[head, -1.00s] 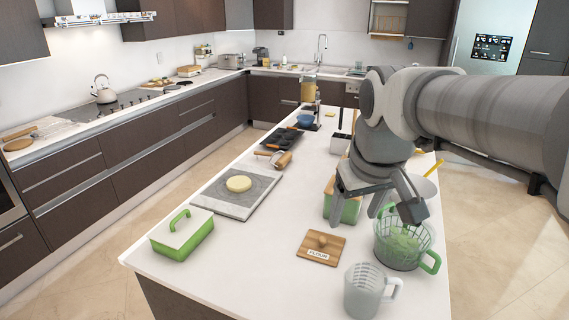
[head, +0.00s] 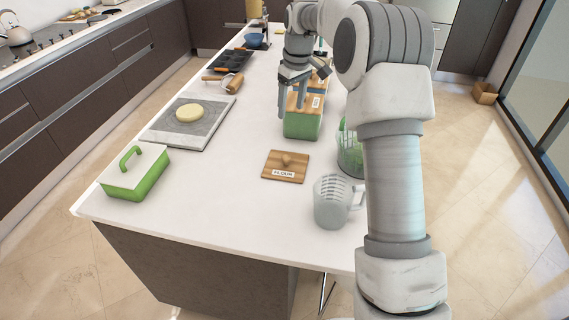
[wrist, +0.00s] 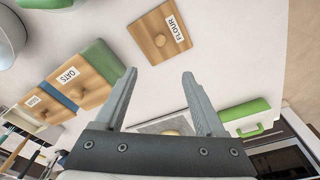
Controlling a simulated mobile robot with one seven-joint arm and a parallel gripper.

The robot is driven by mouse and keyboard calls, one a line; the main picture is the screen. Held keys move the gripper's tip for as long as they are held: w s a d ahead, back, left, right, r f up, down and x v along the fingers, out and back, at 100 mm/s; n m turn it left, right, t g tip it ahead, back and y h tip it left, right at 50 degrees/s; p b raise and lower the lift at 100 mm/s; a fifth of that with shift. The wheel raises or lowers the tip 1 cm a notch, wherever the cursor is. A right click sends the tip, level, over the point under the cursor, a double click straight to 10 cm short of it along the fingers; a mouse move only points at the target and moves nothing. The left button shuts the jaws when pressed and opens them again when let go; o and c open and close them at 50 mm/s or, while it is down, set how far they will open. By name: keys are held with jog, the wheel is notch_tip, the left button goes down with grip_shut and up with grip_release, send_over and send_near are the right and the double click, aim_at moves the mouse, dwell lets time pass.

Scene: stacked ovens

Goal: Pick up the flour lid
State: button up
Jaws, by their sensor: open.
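The flour lid (head: 285,166) is a square wooden lid with a round knob and a white "FLOUR" label. It lies flat on the white island counter, and it also shows at the top of the wrist view (wrist: 158,34). My gripper (head: 299,108) is open and empty, above the counter at the green canister and behind the lid in the head view. In the wrist view my gripper's two fingers (wrist: 158,75) point towards the lid, which lies beyond the tips and apart from them.
A green canister (head: 302,124) with a wooden lid stands behind the flour lid. A measuring jug (head: 331,203) stands to its right, near a green basket (head: 349,150) partly hidden by my arm. A green lidded dish (head: 135,175) is at the left. Counter around the lid's left and front is clear.

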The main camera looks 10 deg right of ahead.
jog(key=f, duration=0.2)
send_over(286, 157)
jog(key=f, duration=1.1)
jog(key=shift+d+f+p, duration=0.2)
jog(key=shift+p, duration=0.1)
jog(key=f, duration=0.4)
jog(key=shift+s+a+f+p, duration=0.15)
jog(key=shift+s+f+p, duration=0.05)
jog(key=shift+f+p, duration=0.2)
jog(key=shift+w+f, duration=0.1)
jog(key=shift+f, duration=0.25)
grip_shut()
